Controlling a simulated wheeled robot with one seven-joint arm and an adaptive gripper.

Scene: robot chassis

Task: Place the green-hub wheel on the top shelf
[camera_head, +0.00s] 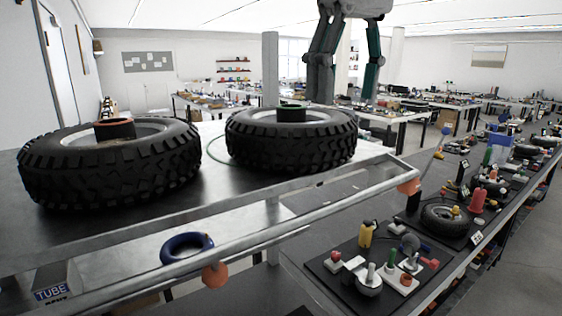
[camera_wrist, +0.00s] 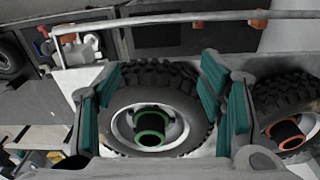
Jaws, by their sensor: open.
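The green-hub wheel (camera_head: 290,147) is a black chunky tire lying flat on the right part of the upper dark shelf (camera_head: 225,190). Its green-rimmed hub (camera_wrist: 150,128) faces up in the wrist view. My gripper (camera_head: 344,88) hangs above and behind this wheel in the head view, its fingers pointing down and apart. In the wrist view my gripper (camera_wrist: 163,95) has its teal finger pads on either side of the wheel's outline. The gripper is open and empty. Contact with the tire does not show.
An orange-hub wheel (camera_head: 110,170) lies flat to the left on the same shelf. A metal rail (camera_head: 300,222) with orange end caps runs along the front. Below are a blue ring (camera_head: 187,247) and a TUBE box (camera_head: 55,288). A cluttered workbench (camera_head: 400,290) stands at right.

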